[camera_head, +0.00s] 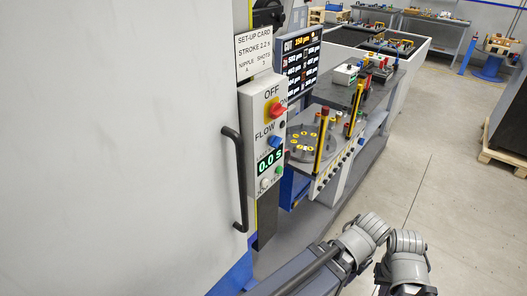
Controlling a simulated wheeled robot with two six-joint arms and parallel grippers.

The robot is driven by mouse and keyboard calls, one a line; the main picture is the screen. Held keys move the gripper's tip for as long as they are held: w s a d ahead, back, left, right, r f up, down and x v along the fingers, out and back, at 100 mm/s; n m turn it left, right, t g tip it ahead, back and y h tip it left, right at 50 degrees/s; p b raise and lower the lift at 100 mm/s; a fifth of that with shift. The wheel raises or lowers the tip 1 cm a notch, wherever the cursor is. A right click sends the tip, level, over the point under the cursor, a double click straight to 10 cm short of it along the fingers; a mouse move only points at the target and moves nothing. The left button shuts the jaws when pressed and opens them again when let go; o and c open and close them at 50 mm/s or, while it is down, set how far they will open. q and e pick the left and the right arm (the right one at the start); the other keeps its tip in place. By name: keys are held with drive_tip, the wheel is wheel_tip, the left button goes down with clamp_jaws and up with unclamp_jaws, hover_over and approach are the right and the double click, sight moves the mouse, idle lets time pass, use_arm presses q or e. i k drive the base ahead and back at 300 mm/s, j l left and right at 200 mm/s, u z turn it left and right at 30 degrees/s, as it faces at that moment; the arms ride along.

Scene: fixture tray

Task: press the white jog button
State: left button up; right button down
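The control panel (258,112) is a narrow pale box at the edge of a large white door or cabinet. Near its bottom is a small round white button (264,184), which I take as the jog button. A green button (278,171) sits just right of it and slightly higher. Above them are a green-lit display (270,162) reading 0.0 s, a blue FLOW knob (275,141) and a red switch (277,109) on a yellow plate. Grey arm links of mine show at the bottom right, well away from the panel. Neither gripper can be seen.
A black vertical handle (236,178) stands out just left of the panel. A set-up card (254,50) is above it. A fixture table (304,150) with yellow-topped posts and a dark screen (300,62) are to the right. Open floor (440,160) lies farther right.

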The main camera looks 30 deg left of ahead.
sight(265, 183)
drive_tip(key=u, duration=1.25)
drive_tip(key=k+j+z, duration=0.2)
drive_tip(key=i+l, duration=0.1)
